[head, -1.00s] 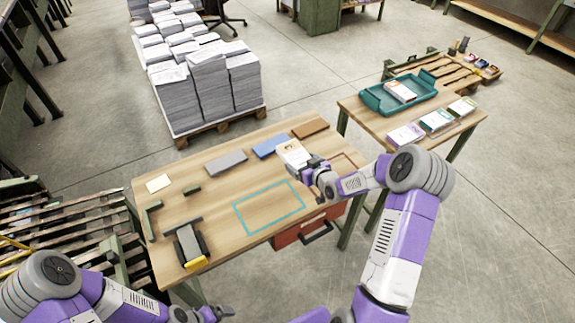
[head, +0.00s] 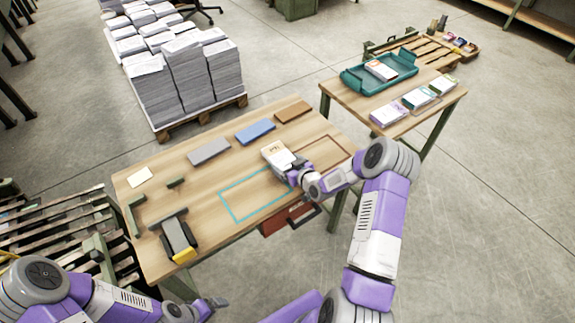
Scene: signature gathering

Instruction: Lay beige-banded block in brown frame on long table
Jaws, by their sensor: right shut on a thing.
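The white block with a beige band (head: 275,153) is in my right gripper (head: 296,168), which is shut on it. It shows over the long table, between the blue slab and the teal outline; its height above the wood is hard to judge. The brown frame (head: 334,137) is a thin outline on the right end of the long table (head: 160,207). The block is left of this frame, and my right gripper and wrist cover part of the frame. My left gripper (head: 217,303) is low in the picture, off the table's front edge; its jaw state is unclear.
A teal outline (head: 228,206) lies empty on the table. Grey (head: 209,151), blue (head: 255,131) and brown (head: 293,111) slabs line the back. A strapping tool (head: 179,237) stands at front left. A side table holds a teal tray (head: 352,82) and several white blocks.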

